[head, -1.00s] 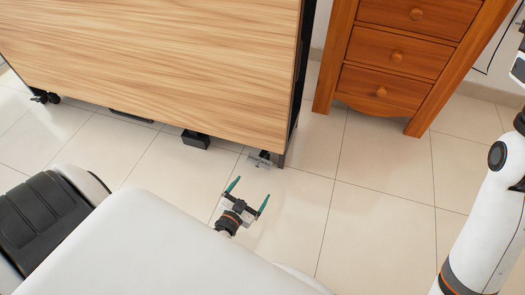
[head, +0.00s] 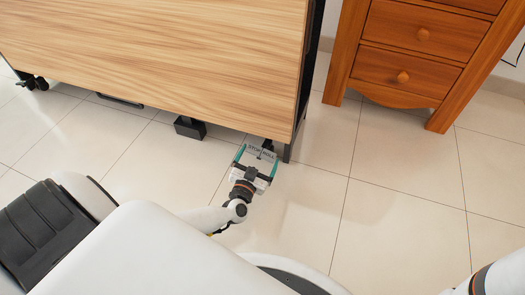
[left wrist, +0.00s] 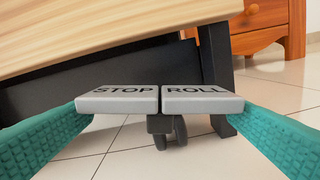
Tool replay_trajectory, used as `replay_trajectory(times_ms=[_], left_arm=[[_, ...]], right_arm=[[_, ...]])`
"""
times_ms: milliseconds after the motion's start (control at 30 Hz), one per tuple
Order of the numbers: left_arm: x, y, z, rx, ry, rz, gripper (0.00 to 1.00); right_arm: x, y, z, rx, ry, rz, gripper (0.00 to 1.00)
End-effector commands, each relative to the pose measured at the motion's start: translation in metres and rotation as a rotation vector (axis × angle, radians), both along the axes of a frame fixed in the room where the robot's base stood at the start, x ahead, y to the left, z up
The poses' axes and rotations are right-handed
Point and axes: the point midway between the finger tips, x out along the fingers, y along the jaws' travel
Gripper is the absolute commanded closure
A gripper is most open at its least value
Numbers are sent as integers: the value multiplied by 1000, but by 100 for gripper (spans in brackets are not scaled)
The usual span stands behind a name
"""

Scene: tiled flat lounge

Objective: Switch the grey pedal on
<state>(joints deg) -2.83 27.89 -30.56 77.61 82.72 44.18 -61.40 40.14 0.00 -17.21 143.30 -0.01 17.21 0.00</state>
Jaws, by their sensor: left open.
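The grey pedal (head: 262,152) is at the lower right corner of a wood-faced board, just above the floor. In the left wrist view it shows as two light grey plates side by side, lettered STOP (left wrist: 117,103) and ROLL (left wrist: 202,103), above a dark caster (left wrist: 167,128). The plates look about level with each other. My left gripper (head: 257,159) is open, with its teal fingers on either side of the pedal. I cannot tell whether they touch it. My right gripper is out of view.
The wood-faced board (head: 150,55) stands close behind the pedal, with a dark leg (left wrist: 217,70) beside it. A wooden drawer chest (head: 398,75) stands at the back right. A black block (head: 189,128) is under the board. Tiled floor to the right is clear.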

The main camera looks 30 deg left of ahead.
Motion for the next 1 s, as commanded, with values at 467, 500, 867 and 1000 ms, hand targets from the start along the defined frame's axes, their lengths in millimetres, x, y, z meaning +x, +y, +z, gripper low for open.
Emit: replay_trajectory(times_ms=[467,500,867,1000], left_arm=[[37,9,0,1,0,-1,4],[37,9,1,1,0,-1,4],[36,9,0,0,0,0,36],[36,9,4,-22,-7,2,35]], right_arm=[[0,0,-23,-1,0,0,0],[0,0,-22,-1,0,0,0],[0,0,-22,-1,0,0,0],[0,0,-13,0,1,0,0]])
